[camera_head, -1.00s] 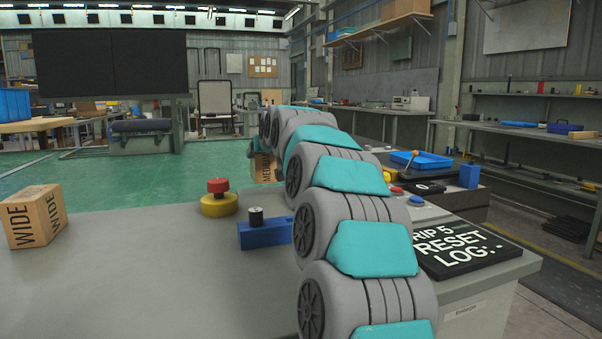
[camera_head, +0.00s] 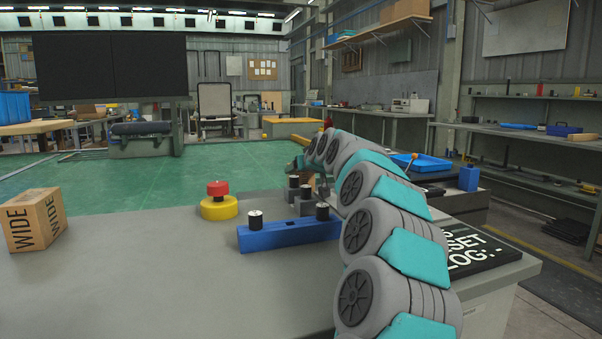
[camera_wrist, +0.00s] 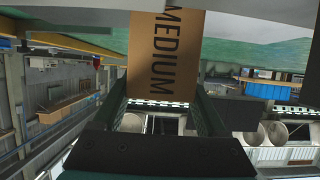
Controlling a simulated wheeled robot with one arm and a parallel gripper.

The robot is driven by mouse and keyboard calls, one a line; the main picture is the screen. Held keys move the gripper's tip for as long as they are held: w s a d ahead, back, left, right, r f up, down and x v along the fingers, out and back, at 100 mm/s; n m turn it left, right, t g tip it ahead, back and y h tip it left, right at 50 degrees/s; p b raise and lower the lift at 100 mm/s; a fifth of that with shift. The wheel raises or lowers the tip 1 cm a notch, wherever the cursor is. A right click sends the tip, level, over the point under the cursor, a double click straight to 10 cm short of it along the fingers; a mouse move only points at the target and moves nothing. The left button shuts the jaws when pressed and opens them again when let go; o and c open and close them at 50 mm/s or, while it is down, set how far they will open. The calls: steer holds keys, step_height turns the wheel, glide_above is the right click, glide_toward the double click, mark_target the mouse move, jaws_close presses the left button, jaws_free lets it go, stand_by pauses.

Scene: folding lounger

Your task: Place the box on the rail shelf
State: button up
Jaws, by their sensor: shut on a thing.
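In the wrist view, my gripper (camera_wrist: 163,88) is shut on a brown cardboard box (camera_wrist: 166,50) marked MEDIUM, with a dark finger on each side. The room appears upside down there. In the head view, my arm hides the gripper and most of the held box. A small brown patch at the arm's far end may be part of it. I cannot tell which thing is the rail shelf; a wooden wall shelf (camera_head: 380,27) hangs at the upper right.
A box marked WIDE (camera_head: 34,219) sits at the bench's left. A red and yellow button (camera_head: 218,202) and a blue block with black knobs (camera_head: 290,233) stand mid-bench. A black sign (camera_head: 482,252) and blue tray (camera_head: 423,162) lie right. The front left bench is clear.

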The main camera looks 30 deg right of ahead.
steer(key=o, duration=1.5)
steer(key=shift+r, duration=0.1)
steer(key=v, duration=1.2)
steer(key=shift+b, duration=0.3)
